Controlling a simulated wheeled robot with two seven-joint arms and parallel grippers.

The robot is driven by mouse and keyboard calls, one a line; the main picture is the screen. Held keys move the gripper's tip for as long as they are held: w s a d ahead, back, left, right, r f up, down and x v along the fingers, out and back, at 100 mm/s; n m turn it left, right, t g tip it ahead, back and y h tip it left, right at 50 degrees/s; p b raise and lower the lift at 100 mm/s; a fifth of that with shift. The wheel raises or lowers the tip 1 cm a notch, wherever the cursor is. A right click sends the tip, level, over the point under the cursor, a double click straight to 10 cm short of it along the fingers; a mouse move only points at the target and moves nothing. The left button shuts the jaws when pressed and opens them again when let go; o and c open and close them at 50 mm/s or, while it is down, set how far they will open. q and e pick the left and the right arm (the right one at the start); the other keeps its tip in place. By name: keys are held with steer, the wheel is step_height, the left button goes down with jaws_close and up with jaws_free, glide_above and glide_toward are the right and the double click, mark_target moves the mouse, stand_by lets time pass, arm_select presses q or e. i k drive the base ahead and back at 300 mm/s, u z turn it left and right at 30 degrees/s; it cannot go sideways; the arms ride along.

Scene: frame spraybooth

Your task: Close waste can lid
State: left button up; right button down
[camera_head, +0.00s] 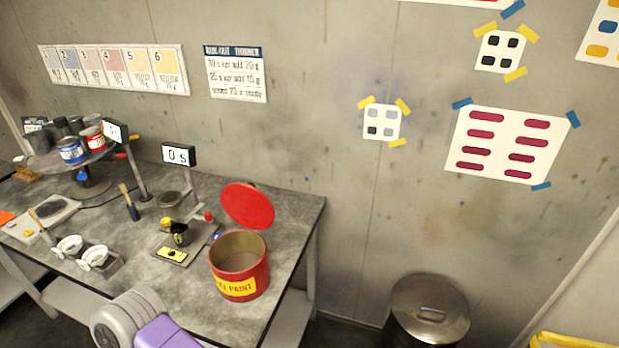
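A red round can (240,275) with a yellow label ending in "PAINT" stands near the right front of the grey bench. Its red lid (248,206) is open, tilted up at the back of the rim. The inside of the can shows and looks empty. A grey and purple part of one of my arms shows at the bottom edge, left of the can and apart from it. Neither gripper's fingers show in this view.
The bench (290,225) holds a small scale device (178,240), white cups (95,256), a brush (130,205) and a turntable of paint tins (72,152). A lidded metal bin (430,308) stands on the floor to the right. Open space lies above the can.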

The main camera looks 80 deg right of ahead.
mark_target(246, 204)
steer(key=k, duration=0.2)
steer(key=z, duration=1.05)
